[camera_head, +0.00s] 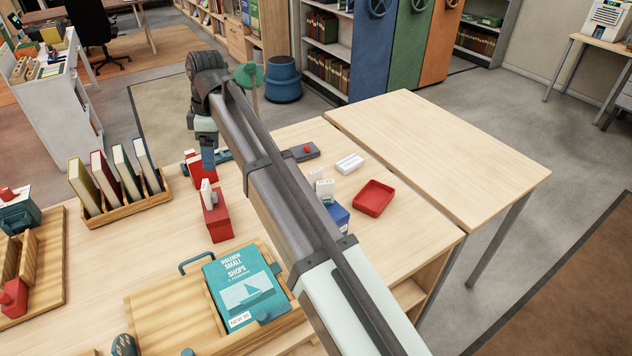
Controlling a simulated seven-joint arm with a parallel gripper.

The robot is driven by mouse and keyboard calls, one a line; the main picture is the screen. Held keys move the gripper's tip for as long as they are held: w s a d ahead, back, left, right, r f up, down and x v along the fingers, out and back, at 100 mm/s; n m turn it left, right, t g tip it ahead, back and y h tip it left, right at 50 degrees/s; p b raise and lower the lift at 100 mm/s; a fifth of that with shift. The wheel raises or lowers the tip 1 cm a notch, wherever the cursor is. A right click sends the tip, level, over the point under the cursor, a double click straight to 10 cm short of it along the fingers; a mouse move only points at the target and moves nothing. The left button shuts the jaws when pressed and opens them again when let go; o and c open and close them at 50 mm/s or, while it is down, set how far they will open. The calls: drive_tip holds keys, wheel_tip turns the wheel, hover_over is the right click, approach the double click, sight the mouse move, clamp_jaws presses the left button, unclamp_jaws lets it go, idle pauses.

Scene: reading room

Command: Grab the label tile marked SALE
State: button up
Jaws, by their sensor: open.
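I cannot read SALE on any tile. A small white tile (349,164) lies flat on the table, right of my arm. Other small pale tiles (325,190) stand by a blue block (338,215), partly hidden by my arm. A white tile (206,193) stands upright on a red block (217,220) left of my arm. My gripper (208,160) points down near the back of the table, just above and behind that red block. It is open, and I see nothing held in it.
A red tray (373,198) sits on the right. A wooden stand with a teal book (245,288) is in front, and a rack of books (120,190) stands left. A dark bar (302,152) lies at the back. The adjoining right tabletop (440,150) is clear.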

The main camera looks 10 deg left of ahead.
drive_tip(key=w+d+f+m, duration=0.2)
drive_tip(key=w+d+f, duration=0.2)
drive_tip(key=w+d, duration=0.75)
drive_tip(key=m+h, duration=0.1)
drive_tip(key=m, duration=0.3)
hover_over(316, 178)
wheel_tip(316, 178, down, 4)
drive_tip(key=m, duration=0.4)
drive_tip(key=w+f+m, duration=0.1)
drive_tip(key=m, duration=0.1)
drive_tip(key=shift+m+t+h, duration=0.3)
drive_tip(key=f, duration=1.2)
drive_tip(key=shift+s+f, duration=0.2)
drive_tip(key=shift+f, duration=0.15)
drive_tip(key=c, duration=1.1)
